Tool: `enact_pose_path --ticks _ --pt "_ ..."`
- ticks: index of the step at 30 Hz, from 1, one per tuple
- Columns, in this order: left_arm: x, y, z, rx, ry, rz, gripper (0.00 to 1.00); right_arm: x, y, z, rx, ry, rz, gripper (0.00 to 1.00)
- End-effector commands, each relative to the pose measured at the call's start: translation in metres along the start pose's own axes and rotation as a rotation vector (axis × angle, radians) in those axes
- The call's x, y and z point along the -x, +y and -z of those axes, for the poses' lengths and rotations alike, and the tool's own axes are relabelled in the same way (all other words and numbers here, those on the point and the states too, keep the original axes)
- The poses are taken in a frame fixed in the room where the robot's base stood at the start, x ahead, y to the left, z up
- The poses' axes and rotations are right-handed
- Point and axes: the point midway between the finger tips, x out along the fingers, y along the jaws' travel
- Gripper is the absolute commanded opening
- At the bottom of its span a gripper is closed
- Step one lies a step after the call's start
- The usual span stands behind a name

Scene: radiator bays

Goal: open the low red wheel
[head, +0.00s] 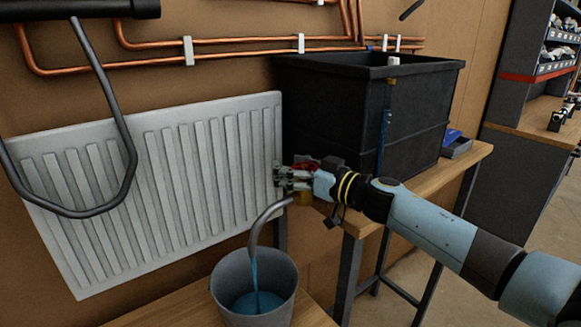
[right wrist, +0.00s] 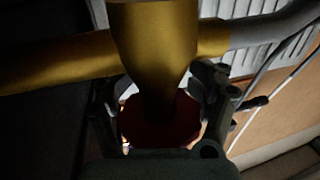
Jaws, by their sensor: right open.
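The low red wheel (head: 306,167) shows as a small red patch beside the radiator's lower right corner, mostly hidden by my right gripper (head: 283,178). In the right wrist view the dark red wheel (right wrist: 160,128) lies between the two fingers of the right gripper (right wrist: 162,105), below a brass valve body (right wrist: 155,45). The fingers are open, one on each side of the wheel; I cannot tell whether they touch it. A grey bent spout (head: 262,219) comes down from the valve, and blue water runs from it into a grey bucket (head: 226,283). My left gripper is not in view.
The white radiator (head: 165,175) hangs on the wall at left, with a dark bent tube (head: 125,130) in front of it. A black tank (head: 345,110) stands on a wooden bench (head: 463,163) behind my right arm. Copper pipes (head: 240,43) run above.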

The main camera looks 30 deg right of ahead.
Motion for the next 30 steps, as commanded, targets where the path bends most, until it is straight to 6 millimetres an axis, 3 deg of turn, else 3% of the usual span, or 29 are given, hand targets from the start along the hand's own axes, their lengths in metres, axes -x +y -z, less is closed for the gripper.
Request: enact_pose_path --ticks 8,21,30 --pt "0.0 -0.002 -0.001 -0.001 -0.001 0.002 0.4 0.0 0.0 0.007 0.002 0.002 0.001 0.67" --pt "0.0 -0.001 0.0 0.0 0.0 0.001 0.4 0.0 0.0 0.077 0.007 0.003 0.001 0.67" --pt "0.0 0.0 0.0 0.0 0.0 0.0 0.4 -0.001 0.0 0.1 0.002 0.001 0.0 0.67"
